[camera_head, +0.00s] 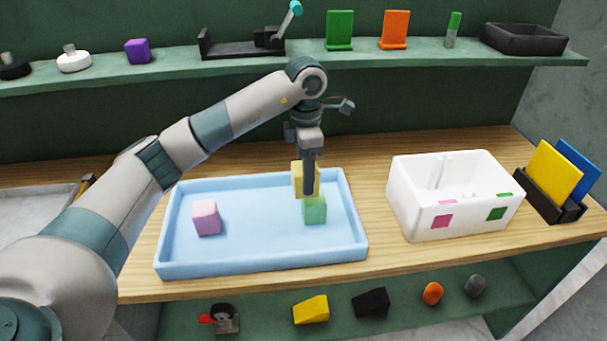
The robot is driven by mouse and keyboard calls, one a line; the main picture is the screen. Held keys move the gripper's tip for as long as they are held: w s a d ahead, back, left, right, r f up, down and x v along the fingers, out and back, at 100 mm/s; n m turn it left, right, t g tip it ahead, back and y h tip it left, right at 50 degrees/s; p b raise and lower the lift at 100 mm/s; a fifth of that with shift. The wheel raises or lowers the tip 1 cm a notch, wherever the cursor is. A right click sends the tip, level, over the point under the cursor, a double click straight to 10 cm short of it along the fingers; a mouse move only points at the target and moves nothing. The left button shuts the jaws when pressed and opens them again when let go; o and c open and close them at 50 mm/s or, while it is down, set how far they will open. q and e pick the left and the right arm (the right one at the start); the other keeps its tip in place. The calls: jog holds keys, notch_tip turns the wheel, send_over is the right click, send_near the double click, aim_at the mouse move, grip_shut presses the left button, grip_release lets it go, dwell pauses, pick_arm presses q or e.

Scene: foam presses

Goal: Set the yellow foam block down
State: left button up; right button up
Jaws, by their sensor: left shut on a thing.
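My left gripper (309,192) points down over the right part of a light blue tray (240,256). It is shut on the yellow foam block (297,180), whose middle is partly hidden by a finger. A green foam block (314,211) stands in the tray just below and in front of the yellow one. The yellow block appears directly above or just behind the green block; I cannot tell whether they touch. A pink foam block (206,217) sits in the left part of the tray. My right gripper is not in view.
A white bin (408,210) with coloured patches stands right of the tray. A black rack (557,207) holds yellow and blue panels. The shelf behind (180,67) carries several items. The tray's middle is clear between the pink and green blocks.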

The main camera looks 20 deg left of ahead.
pick_arm(q)
jog(key=shift+s+d+f+m, duration=0.1)
jog(key=shift+s+d+m, duration=0.15)
jog(key=shift+m, duration=0.25)
jog(key=shift+s+d+m, duration=0.1)
jog(key=shift+s+m, duration=0.2)
jog(key=shift+m, duration=0.2)
jog(key=s+d+f+m, duration=0.1)
jog(key=s+d+m, duration=0.1)
jog(key=s+m, duration=0.6)
jog(key=s+d+f+m, duration=0.2)
jog(key=s+m, duration=0.7)
jog(key=m, duration=0.5)
jog(key=shift+s+d+m, duration=0.15)
jog(key=shift+d+m, duration=0.15)
jog(key=shift+m, duration=0.1)
jog(key=shift+a, duration=0.1)
